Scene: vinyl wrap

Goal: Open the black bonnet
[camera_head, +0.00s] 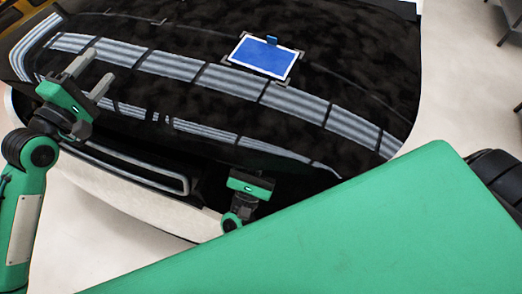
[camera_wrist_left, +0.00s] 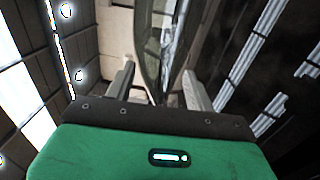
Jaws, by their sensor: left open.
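The black bonnet (camera_head: 350,35) is glossy, with striped light reflections across it, and fills the upper part of the head view. It also shows on the right of the left wrist view (camera_wrist_left: 235,75). My left gripper (camera_head: 98,67) is open, its two fingers apart, in front of the bonnet's left part in the head view. In the left wrist view my left gripper (camera_wrist_left: 160,88) appears empty; I cannot tell if it touches the bonnet. My right gripper (camera_head: 250,184) is by the bonnet's front edge; its fingers are hidden.
A blue panel with a white border (camera_head: 262,56) lies on the bonnet. Below the bonnet's front edge is a dark gap above the pale car front (camera_head: 120,190). Pale floor (camera_head: 450,85) is clear at right, with dark furniture legs (camera_head: 507,35) at the top right.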

